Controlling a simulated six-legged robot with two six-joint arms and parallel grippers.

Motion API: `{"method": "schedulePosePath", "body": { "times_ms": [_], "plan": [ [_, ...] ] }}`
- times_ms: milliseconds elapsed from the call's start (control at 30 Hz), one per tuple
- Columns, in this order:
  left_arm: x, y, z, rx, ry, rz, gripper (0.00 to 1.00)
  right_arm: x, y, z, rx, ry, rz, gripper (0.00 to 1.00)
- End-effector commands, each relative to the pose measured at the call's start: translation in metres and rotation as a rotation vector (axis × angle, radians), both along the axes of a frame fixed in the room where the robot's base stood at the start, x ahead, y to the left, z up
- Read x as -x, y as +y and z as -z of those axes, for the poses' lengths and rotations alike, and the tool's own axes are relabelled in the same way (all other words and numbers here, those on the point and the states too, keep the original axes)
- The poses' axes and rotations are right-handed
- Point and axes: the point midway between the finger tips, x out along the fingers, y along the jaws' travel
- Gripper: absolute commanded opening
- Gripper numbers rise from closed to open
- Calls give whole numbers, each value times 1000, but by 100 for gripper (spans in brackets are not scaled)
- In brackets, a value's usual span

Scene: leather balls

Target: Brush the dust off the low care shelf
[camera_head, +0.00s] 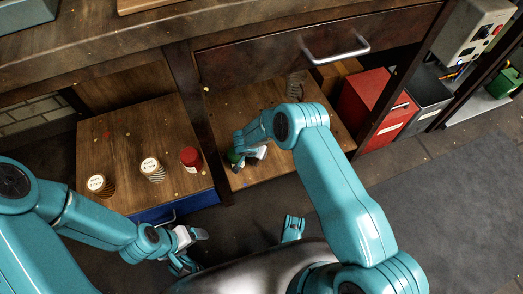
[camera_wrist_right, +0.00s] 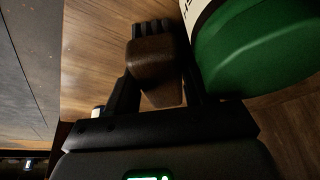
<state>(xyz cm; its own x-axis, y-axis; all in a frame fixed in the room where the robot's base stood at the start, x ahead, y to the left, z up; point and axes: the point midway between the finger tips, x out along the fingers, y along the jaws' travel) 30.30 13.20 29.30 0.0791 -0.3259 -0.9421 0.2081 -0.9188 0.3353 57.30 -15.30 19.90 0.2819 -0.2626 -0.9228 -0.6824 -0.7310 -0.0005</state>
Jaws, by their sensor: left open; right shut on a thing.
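The low shelf under the bench has a left wooden board (camera_head: 128,135) and a right wooden board (camera_head: 290,150); small pale and coloured specks dot both. My right gripper (camera_head: 245,153) is low over the right board. In the right wrist view it is shut on a brown block with dark tufts, apparently a brush (camera_wrist_right: 155,72). A green and white container (camera_wrist_right: 255,50) is close beside it on the right; whether they touch I cannot tell. It is mostly hidden in the head view (camera_head: 232,156). My left gripper (camera_head: 191,249) is open and empty, in front of the left board.
Two white-lidded tins (camera_head: 151,168) (camera_head: 97,184) and a red-capped one (camera_head: 191,158) stand on the left board. A dark post divides the boards. A drawer with a metal handle (camera_head: 337,49) overhangs the right board. A red box (camera_head: 377,105) stands to the right.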

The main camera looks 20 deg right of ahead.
Motion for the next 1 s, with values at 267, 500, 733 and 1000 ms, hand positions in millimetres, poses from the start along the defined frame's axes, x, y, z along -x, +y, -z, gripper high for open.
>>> {"method": "schedulePosePath", "body": {
  "times_ms": [267,500,733,1000],
  "plan": [
    [0,0,12,0,0,0,78,-16,1,0,-2,-1,-1,28],
    [0,0,11,0,0,0,78,-17,-8,-1,-2,1,1,28],
    [0,0,10,0,0,0,78,-18,-29,1,-1,2,0,28],
    [0,0,9,0,0,0,78,-18,-41,1,-1,2,0,28]
  ]
}}
